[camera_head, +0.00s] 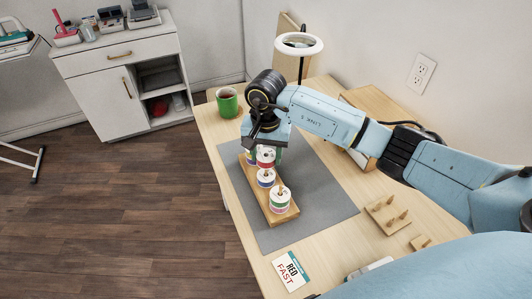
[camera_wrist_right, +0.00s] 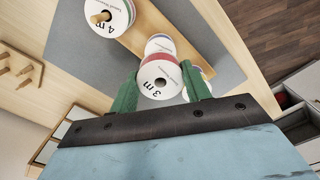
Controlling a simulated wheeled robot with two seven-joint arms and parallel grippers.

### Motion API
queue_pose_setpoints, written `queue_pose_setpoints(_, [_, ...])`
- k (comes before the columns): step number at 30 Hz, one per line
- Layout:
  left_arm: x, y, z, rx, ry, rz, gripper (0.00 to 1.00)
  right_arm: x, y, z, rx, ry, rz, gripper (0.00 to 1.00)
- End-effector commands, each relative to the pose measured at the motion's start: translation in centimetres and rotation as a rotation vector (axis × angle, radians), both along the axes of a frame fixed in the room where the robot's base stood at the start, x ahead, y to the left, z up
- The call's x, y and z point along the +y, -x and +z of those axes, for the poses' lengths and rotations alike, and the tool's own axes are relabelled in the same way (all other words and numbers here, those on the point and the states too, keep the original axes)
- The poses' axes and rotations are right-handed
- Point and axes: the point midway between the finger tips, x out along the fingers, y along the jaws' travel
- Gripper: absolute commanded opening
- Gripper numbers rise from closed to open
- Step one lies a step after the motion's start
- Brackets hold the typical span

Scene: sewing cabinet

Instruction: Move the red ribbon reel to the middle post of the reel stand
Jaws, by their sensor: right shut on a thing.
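The red ribbon reel (camera_head: 266,157) has white faces and a red band. My right gripper (camera_head: 264,146) is shut on it; in the right wrist view the held reel (camera_wrist_right: 160,78), marked "3 m", sits between the green fingers. The reel stand (camera_head: 253,186) is a long wooden base below the gripper. A reel (camera_head: 280,199) marked "4 m" is on its near post, and another reel (camera_head: 266,178) is behind that one. The held reel looks raised; the gripper and reel partly hide the far part of the stand. My left gripper is not in view.
The stand rests on a grey mat (camera_head: 315,195) on a wooden table. A small peg rack (camera_head: 388,215) and a card (camera_head: 291,271) lie right and in front. The mat's right side is clear.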

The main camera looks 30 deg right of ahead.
Motion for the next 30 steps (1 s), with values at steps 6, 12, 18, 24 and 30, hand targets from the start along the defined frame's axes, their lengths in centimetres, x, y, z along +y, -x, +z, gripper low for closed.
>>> queue_pose_setpoints(6, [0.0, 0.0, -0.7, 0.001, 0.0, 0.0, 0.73, 0.0, 0.0, -0.6, -0.001, 0.001, 0.0, 0.26])
queue_pose_setpoints(12, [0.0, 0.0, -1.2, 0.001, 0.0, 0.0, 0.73, 0.0, 0.0, -1.1, -0.001, 0.0, 0.0, 0.26])
queue_pose_setpoints(18, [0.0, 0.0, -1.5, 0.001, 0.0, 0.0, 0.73, 0.0, 0.0, -1.5, -0.001, -0.001, 0.0, 0.26])
queue_pose_setpoints(24, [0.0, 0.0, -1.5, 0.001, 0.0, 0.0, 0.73, 0.0, 0.0, -1.5, -0.001, -0.001, 0.0, 0.26])
queue_pose_setpoints(30, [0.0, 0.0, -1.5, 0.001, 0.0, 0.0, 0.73, 0.0, 0.0, -1.5, -0.001, -0.001, 0.0, 0.7])
